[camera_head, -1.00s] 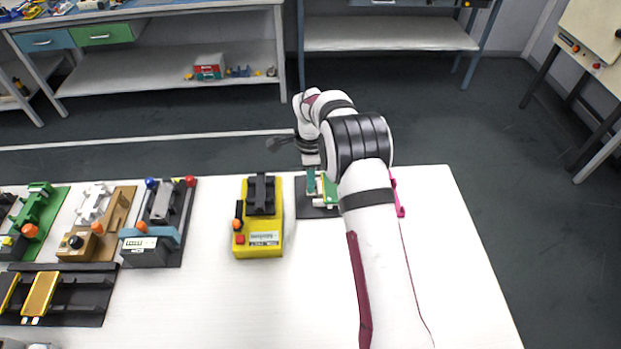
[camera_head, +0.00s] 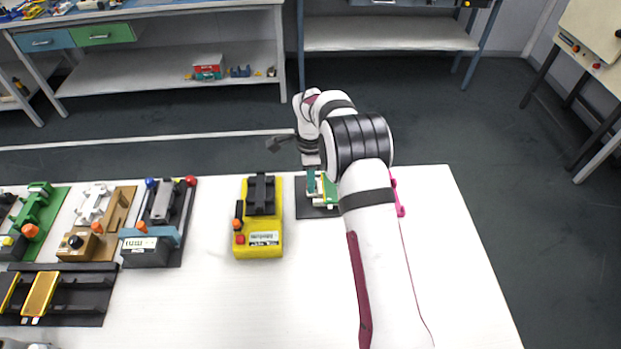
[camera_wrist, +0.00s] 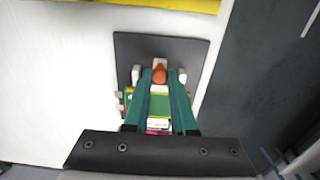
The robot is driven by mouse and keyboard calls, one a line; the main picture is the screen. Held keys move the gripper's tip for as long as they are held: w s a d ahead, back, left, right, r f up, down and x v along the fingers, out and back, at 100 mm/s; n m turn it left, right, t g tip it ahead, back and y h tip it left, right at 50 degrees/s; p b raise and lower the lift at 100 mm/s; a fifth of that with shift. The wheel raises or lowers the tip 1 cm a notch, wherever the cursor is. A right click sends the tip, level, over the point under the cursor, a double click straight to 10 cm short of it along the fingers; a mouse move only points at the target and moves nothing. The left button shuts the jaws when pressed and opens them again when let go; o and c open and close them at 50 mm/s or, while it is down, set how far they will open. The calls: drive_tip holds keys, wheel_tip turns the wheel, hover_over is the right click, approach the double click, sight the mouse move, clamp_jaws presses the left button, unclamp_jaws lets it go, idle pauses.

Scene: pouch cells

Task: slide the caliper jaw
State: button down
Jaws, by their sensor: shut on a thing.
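The caliper stands on a dark square plate (camera_head: 305,212) near the far edge of the white table, partly hidden behind my arm in the head view. In the wrist view the plate (camera_wrist: 125,55) shows with a green body (camera_wrist: 160,108), pale parts and an orange knob (camera_wrist: 160,73). My gripper (camera_wrist: 161,77) has its two teal fingers on either side of the orange knob, shut on it. In the head view only a teal finger (camera_head: 311,182) of it shows beside the green part. The jaw's exact contact is hidden.
A yellow device (camera_head: 260,240) with a black cradle stands just left of the plate. Further left are several fixtures, such as a dark one with a blue bracket (camera_head: 150,235), and a black rack (camera_head: 80,300). The table front middle is clear.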

sight(299, 195)
idle(0.4)
drive_tip(key=shift+a, duration=1.55)
drive_tip(key=c, duration=0.7)
unclamp_jaws()
drive_tip(key=shift+c, duration=0.2)
wheel_tip(299, 195, up, 16)
